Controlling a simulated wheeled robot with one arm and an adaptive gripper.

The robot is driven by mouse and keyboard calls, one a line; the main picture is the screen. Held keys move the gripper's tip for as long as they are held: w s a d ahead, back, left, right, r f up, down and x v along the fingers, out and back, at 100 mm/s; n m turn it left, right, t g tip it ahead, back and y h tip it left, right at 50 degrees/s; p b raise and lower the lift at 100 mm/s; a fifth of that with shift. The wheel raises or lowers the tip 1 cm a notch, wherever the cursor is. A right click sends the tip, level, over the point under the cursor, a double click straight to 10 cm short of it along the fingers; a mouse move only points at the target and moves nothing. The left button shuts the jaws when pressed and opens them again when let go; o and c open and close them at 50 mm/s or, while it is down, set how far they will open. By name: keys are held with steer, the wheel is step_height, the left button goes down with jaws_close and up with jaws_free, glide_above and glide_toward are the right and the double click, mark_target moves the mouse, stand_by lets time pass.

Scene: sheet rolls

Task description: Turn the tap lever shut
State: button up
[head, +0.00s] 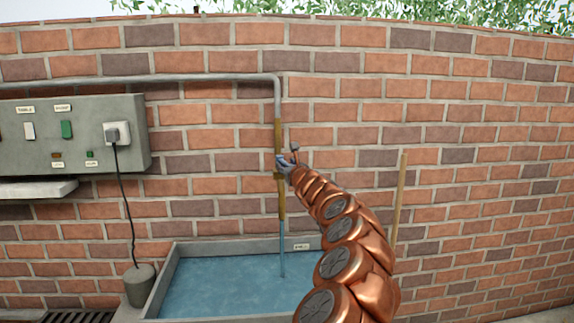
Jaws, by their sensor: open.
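A brass-coloured pipe section (281,205) hangs upright on the brick wall, below a grey pipe. A thin blue stream of water (282,250) runs from its lower end into the basin. My gripper (288,159) is open at the middle of this brass section, at the end of my copper-coloured arm. The tap lever cannot be told apart from the small grey and dark parts around my gripper. I cannot tell whether my fingers touch it.
A grey-walled basin (205,246) filled with blue water stands below the pipe. A grey switch panel (90,150) with a plugged-in black cable (124,200) is on the wall at left. A wooden pole (399,200) leans at right, close behind my arm. Farther right the wall is bare.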

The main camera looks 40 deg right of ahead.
steer(key=shift+w+d, duration=0.1)
steer(key=shift+w, duration=0.05)
jaws_close()
stand_by(0.4)
steer(key=shift+d, duration=0.15)
steer(key=shift+p, duration=0.5)
